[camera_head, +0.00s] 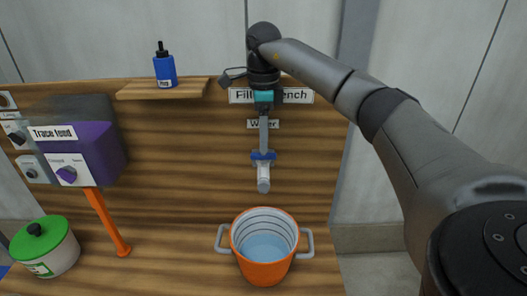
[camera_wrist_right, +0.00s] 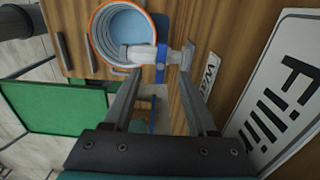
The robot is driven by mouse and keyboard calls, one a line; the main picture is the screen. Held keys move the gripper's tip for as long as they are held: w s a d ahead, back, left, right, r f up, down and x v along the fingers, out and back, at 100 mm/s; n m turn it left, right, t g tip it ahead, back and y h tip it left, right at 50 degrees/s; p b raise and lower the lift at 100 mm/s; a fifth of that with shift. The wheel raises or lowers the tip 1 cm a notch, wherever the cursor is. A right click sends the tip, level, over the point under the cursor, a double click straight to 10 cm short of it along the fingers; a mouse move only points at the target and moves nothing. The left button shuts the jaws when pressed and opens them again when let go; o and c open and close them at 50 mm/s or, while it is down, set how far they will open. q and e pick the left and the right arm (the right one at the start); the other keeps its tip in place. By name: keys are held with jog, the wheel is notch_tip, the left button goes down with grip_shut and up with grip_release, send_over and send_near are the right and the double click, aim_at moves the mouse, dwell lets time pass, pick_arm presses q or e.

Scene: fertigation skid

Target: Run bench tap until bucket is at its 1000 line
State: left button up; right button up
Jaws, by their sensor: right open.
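The orange bucket (camera_head: 262,272) stands on the bench under the tap, its white inside ringed with lines. Pale blue water (camera_head: 265,246) lies in it, with several lines showing above the surface. I cannot read the lines' numbers. The tap (camera_head: 263,178) with a blue handle (camera_head: 258,156) is on the wooden board above the bucket; no stream shows below its spout. My right gripper (camera_head: 263,146) points down from above at the handle. In the right wrist view, its open fingers (camera_wrist_right: 157,78) lie either side of the handle (camera_wrist_right: 161,62); contact cannot be told. My left gripper is out of view.
A purple and grey trace feed unit (camera_head: 97,150) is at left, with an orange pipe (camera_head: 106,222) below. A green-lidded pot (camera_head: 45,247) stands front left. A blue bottle (camera_head: 165,70) is on a small shelf (camera_head: 190,91). The bench around the bucket is clear.

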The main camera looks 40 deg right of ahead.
aim_at(263, 158)
jog(key=shift+f, duration=2.25)
grip_shut()
